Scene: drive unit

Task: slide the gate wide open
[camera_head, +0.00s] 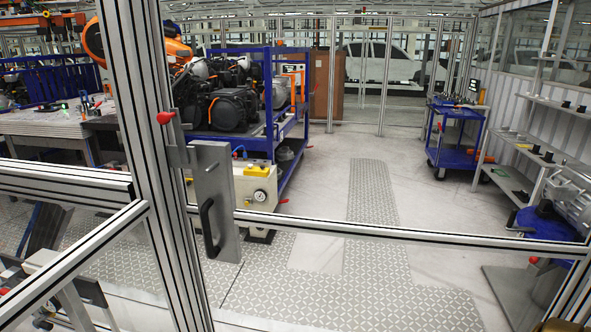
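The gate (400,234) is an aluminium-profile frame with a horizontal bar across the view. I look through it into the cell behind. A grey latch plate (216,180) with a black pull handle (209,228) sits on its left side, right beside a thick upright post (150,150). A red knob (165,117) sticks out at the post above the plate. The gate appears to stand across the opening, with its handle side against the post. Neither of my grippers can be made out in this view, and nothing touches the handle.
Behind the gate are a blue rack (290,135) with engine parts, a blue cart (455,140) and shelving (545,150) on the right. A patterned floor strip (372,195) runs through clear floor. A fixed frame bar (65,185) extends left of the post.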

